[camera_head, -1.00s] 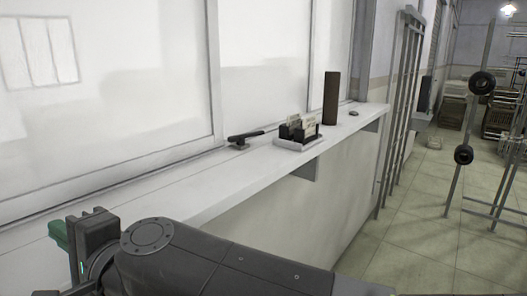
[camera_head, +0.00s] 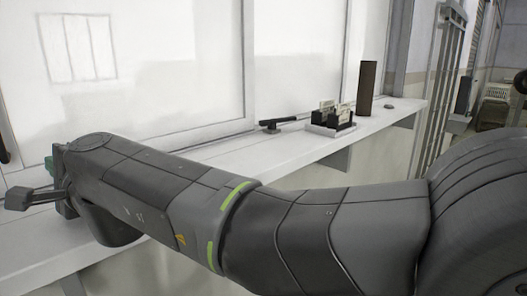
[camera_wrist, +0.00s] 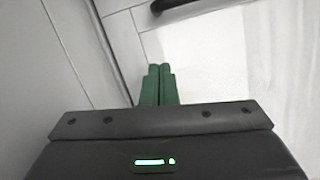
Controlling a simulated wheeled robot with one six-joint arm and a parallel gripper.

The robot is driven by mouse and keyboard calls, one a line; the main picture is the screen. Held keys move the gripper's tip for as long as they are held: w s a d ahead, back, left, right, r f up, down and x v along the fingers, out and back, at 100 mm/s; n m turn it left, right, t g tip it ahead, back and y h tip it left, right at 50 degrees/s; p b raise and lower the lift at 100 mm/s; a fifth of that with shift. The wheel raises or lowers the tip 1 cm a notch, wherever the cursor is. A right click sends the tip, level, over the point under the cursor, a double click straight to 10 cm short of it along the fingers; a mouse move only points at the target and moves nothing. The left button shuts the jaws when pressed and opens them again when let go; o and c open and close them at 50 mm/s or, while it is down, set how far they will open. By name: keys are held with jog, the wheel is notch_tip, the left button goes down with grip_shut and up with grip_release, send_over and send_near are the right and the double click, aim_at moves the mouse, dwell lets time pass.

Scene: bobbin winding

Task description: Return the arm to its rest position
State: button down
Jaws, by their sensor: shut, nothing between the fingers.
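My gripper (camera_wrist: 159,70) is shut and empty in the wrist view, its two green fingers side by side. In the head view my arm stretches across the lower half, from the right edge to the left. The gripper end is at the far left there, mostly hidden by the arm, with only a bit of green (camera_head: 54,160) showing. It is in front of the white window panels, near the left part of the ledge (camera_head: 225,153).
On the ledge are a black-handled tool (camera_head: 283,123), a small card holder (camera_head: 332,119), a tall brown cylinder (camera_head: 367,88) and a small dark disc (camera_head: 388,106). A metal railing (camera_head: 440,85) stands beyond. The wrist view shows a dark bar (camera_wrist: 172,5) at the top.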

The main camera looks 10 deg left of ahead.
jog(key=shift+x, duration=0.85)
jog(key=shift+s+d, duration=0.1)
jog(key=shift+d, duration=0.1)
jog(key=p+v, duration=0.1)
jog(key=v, duration=0.3)
jog(key=p+v, duration=0.2)
jog(key=v, duration=0.3)
jog(key=p+v, duration=0.1)
jog(key=v, duration=0.4)
jog(key=shift+f+p, duration=0.25)
jog(key=shift+p, duration=0.1)
jog(key=b, duration=0.5)
send_near(13, 155)
jog(key=w, duration=0.3)
jog(key=w+a, duration=0.1)
jog(key=shift+w+a+f, duration=0.1)
jog(key=shift+w+f, duration=0.3)
jog(key=s+a, duration=0.1)
jog(key=s+a+r+p, duration=0.1)
jog(key=a, duration=0.1)
jog(key=shift+s+a, duration=0.3)
jog(key=shift+s, duration=0.1)
